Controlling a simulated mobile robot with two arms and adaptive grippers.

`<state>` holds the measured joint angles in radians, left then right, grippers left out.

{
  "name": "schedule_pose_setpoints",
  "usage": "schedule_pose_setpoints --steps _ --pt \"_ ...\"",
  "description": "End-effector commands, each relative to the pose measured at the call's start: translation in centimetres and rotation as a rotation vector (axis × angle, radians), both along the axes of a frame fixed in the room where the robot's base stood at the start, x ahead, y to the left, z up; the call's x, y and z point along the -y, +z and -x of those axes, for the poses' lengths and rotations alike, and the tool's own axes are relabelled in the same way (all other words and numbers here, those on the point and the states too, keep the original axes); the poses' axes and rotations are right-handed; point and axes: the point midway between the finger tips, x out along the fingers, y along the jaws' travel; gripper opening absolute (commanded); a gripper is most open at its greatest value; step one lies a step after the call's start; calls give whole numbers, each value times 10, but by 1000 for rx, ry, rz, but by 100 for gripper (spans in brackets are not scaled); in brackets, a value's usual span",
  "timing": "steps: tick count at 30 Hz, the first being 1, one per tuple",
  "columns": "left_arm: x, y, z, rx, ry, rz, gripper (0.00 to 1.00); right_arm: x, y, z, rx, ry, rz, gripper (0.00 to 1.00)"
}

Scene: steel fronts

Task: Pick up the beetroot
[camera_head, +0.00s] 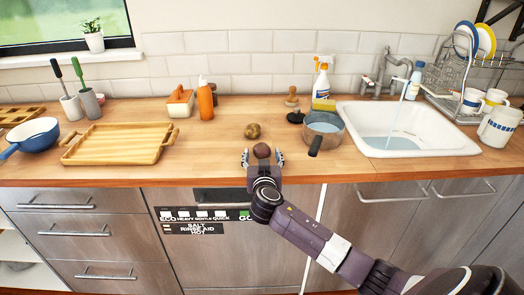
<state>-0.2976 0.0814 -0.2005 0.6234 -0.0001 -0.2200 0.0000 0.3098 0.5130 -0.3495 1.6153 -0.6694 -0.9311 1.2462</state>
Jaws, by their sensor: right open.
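The beetroot (262,150), a small dark reddish ball, sits near the front edge of the wooden counter. My right gripper (262,158) reaches in from the lower right and is open. Its two fingertips stand on either side of the beetroot, with a visible gap on each side. The near side of the beetroot is partly hidden by the gripper. My left gripper is not in view.
A brown round potato-like item (253,131) lies just behind the beetroot. A saucepan (325,129) with its handle toward the front stands to the right, beside the sink (440,148). A wooden tray (118,144) lies left; the counter between is clear.

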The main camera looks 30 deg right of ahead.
Motion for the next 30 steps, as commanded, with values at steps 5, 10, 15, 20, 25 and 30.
schedule_pose_setpoints --steps 5,10,15,20,25,30 --pt "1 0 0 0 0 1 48 0 0 0 0 0 0 50" --pt "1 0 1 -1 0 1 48 0 0 0 0 0 0 31" --pt "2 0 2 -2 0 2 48 0 1 0 1 0 1 17" --pt "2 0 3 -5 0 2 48 0 1 0 1 0 1 17" --pt "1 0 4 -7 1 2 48 0 7 0 3 -1 -1 17" --pt "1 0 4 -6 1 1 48 0 30 0 6 -1 -2 17"
